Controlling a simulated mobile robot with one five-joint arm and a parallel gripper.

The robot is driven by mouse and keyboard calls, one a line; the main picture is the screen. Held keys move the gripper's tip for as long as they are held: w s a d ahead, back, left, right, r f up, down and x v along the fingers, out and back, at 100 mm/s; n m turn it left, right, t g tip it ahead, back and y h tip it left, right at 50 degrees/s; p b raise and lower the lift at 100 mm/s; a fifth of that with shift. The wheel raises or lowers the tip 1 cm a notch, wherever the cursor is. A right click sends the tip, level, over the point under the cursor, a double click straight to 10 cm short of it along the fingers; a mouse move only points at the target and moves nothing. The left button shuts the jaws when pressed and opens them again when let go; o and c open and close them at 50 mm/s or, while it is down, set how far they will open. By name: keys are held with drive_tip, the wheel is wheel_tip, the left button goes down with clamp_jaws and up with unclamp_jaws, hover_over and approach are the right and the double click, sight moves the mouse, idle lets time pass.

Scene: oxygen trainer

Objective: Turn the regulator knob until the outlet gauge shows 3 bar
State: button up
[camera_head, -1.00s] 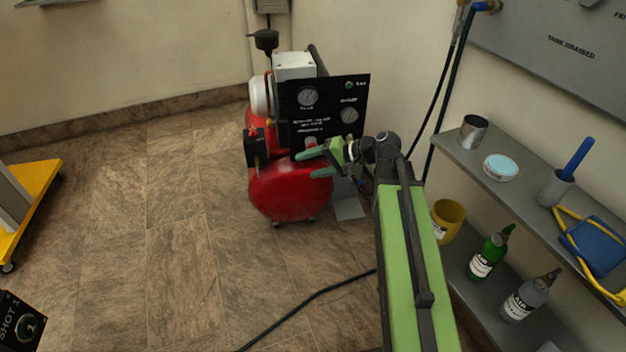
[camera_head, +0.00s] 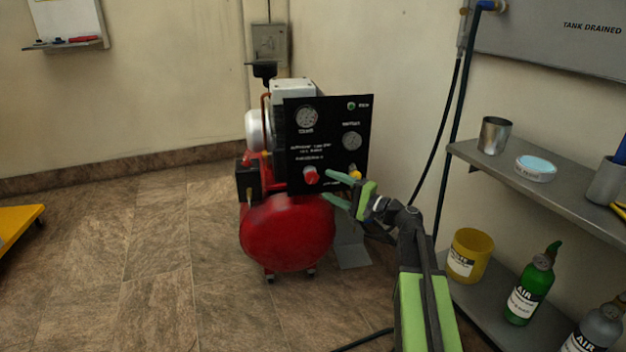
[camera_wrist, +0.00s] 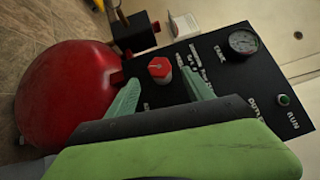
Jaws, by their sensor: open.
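The regulator knob (camera_head: 310,176) is red and sits low on the black panel (camera_head: 328,160) of the red compressor; in the wrist view the knob (camera_wrist: 159,68) has a white mark on its face. The outlet gauge (camera_head: 351,140) is at the panel's right; its needle is too small to read. In the wrist view my gripper hides that gauge. My gripper (camera_head: 331,187) is open and empty, its green fingers pointing toward the panel near the knob. In the wrist view the fingertips of my gripper (camera_wrist: 160,83) lie on either side of the knob; contact cannot be told.
The tank gauge (camera_head: 306,118) and a green button (camera_head: 351,105) are higher on the panel. The red tank (camera_head: 287,235) bulges below. A shelf (camera_head: 500,164) with a metal cup, a yellow bucket (camera_head: 468,256) and bottles stands right.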

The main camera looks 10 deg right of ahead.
sight(315, 178)
drive_tip(key=x, duration=0.7)
drive_tip(key=shift+w+a, duration=0.3)
drive_tip(key=c, duration=1.3)
drive_tip(key=shift+d, duration=0.25)
clamp_jaws()
drive_tip(key=shift+a+r+p, duration=0.15)
drive_tip(key=shift+a+p, duration=0.05)
drive_tip(key=shift+p, duration=0.3)
